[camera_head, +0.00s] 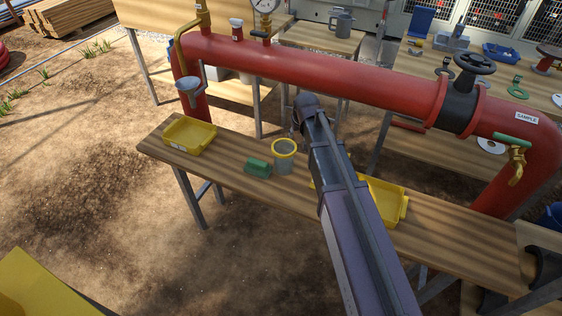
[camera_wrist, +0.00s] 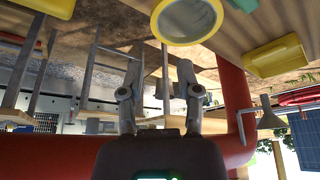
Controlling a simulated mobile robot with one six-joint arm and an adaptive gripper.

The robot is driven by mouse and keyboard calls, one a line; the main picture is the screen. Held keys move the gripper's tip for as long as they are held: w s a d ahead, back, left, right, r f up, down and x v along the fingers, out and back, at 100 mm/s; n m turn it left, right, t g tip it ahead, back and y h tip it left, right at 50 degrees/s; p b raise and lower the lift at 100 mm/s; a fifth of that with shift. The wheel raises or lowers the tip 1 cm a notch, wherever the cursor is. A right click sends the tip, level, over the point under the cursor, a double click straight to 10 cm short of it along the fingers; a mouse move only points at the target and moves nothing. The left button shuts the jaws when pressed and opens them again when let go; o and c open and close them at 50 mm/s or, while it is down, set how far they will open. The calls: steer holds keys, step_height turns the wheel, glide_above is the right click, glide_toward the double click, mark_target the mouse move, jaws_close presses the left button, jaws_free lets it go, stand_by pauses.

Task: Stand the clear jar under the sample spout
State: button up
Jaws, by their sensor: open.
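The clear jar (camera_head: 284,163) with a yellow rim stands upright on the wooden bench, left of my arm. In the wrist view the jar (camera_wrist: 187,22) shows at the top edge, partly cut off. My gripper (camera_wrist: 159,66) is open and empty, its two fingers apart, and the jar is not between them. In the head view my arm hides most of the gripper. The sample spout (camera_head: 517,168) is a brass tap with a green handle at the far right, on the red pipe by the SAMPLE label (camera_head: 526,118).
A green block (camera_head: 257,166) lies just left of the jar. A yellow tray (camera_head: 190,136) sits at the bench's left end. Another yellow tray (camera_head: 386,200) is partly behind my arm. The red pipe (camera_head: 320,72) runs behind the bench. The bench top (camera_head: 455,237) is bare towards the right.

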mark_target(293, 148)
steer(key=shift+b+x, duration=3.65)
steer(key=shift+x, duration=0.5)
steer(key=shift+f, duration=0.1)
steer(key=shift+b+x, duration=2.45)
steer(key=shift+x, duration=0.05)
steer(key=shift+s+f, duration=0.1)
steer(key=shift+s, duration=0.1)
jaws_close()
